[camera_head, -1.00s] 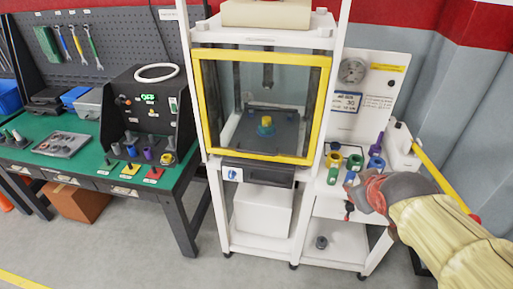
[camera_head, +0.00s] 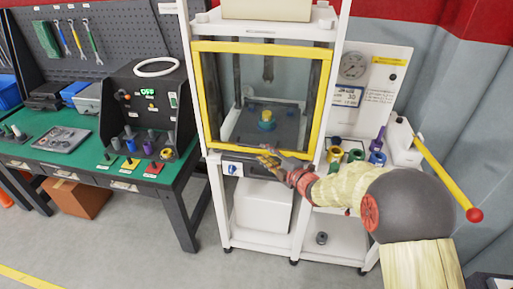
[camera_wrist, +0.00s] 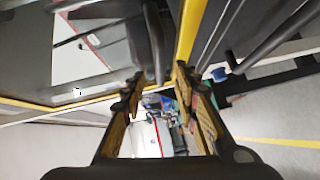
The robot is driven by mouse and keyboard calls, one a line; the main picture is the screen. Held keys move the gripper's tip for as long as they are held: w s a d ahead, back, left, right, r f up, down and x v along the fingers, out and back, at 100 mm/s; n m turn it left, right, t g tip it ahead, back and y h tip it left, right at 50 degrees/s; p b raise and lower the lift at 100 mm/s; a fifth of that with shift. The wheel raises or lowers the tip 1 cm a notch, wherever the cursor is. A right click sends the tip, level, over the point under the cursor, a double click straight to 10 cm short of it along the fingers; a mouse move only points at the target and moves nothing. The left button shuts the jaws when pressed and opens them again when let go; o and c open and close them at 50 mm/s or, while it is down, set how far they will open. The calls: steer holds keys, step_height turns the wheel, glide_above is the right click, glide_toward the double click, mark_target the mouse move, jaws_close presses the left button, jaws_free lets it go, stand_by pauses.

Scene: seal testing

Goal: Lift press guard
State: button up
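The press guard (camera_head: 262,48) is a clear panel in a yellow frame on the front of the white press. It is down, covering the press opening. Behind it sits a small yellow and blue part (camera_head: 267,121) on the press bed. My gripper (camera_head: 268,158) is at the guard's lower yellow bar, near its middle, in front of the dark control panel. In the wrist view the two fingers of my gripper (camera_wrist: 158,88) stand apart with nothing seen between them. The yellow guard frame (camera_wrist: 190,28) passes close by the fingertips there. I cannot tell whether they touch it.
A lever with a yellow handle (camera_head: 440,174) and red knob sticks out at the right. Coloured rings and cylinders (camera_head: 357,155) stand on the side shelf. A green bench (camera_head: 90,166) with a black test box (camera_head: 150,110) is at the left. The floor in front is clear.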

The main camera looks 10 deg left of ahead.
mark_target(257, 146)
steer(key=b+x, duration=0.1)
steer(key=x, duration=0.5)
steer(key=shift+w+a+f, duration=0.1)
steer(key=shift+w+a, duration=0.05)
steer(key=shift+w, duration=0.1)
steer(key=shift+c, duration=1)
jaws_close()
